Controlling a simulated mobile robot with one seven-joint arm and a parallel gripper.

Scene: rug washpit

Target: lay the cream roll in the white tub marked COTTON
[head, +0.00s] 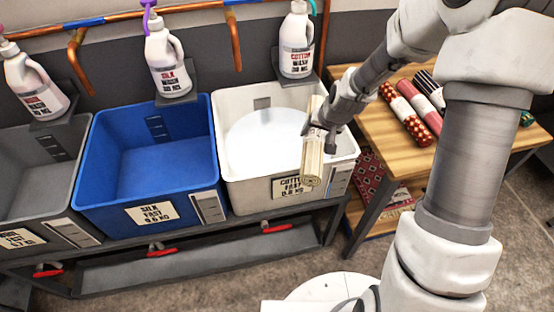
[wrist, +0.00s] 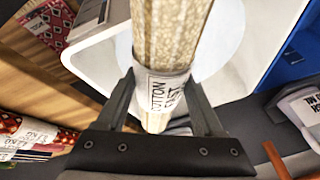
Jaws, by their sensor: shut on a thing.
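The cream roll (head: 313,160) is in my gripper (head: 325,135), which is shut on it near its white paper band. In the head view the roll hangs tilted over the right part of the white tub (head: 234,186), its lower end by the tub's front wall and COTTON label. In the wrist view the roll (wrist: 174,35) runs up between the two fingers (wrist: 168,105), and its band (wrist: 165,93) shows part of the word COTTON. The white tub (wrist: 93,62) lies behind it there. The tub holds pale liquid or a pale round patch; I cannot tell which.
A blue tub (head: 150,175) marked SILK and a grey tub (head: 40,165) stand to the left on the same stand. Detergent bottles (head: 297,45) sit on ledges behind. A wooden table (head: 395,150) with several rolls (head: 418,100) is at the right. Copper pipes run along the wall.

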